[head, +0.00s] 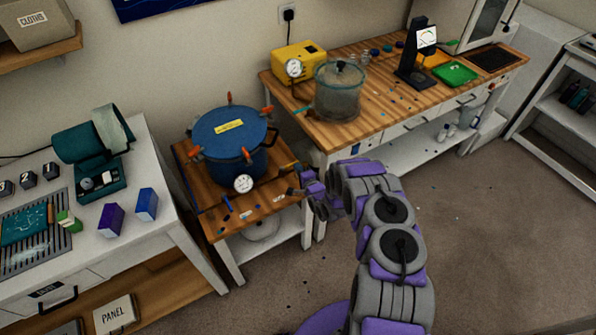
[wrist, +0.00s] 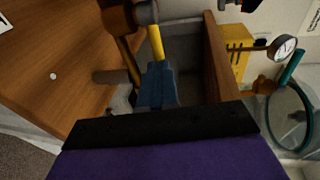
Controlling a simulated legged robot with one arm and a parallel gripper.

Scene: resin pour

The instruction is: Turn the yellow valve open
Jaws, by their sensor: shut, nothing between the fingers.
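The yellow valve handle (head: 288,166) is a short bar at the right side of the blue pressure pot (head: 238,160), low by the table edge. In the wrist view the yellow handle (wrist: 156,42) runs from a grey fitting at the top down to my fingertips. My gripper (head: 298,180) is beside the handle, right of the pot. In the wrist view my gripper (wrist: 157,70) shows blue-grey fingers, shut, at the handle's near end. I cannot tell whether they touch it. The fingers cover that end.
The pot stands on a small wooden table (head: 262,212) with loose bits on it. The workbench (head: 380,128) at right holds a yellow pump (head: 299,60) and a clear chamber (head: 338,95). A white bench (head: 150,222) is at left. The floor at right is clear.

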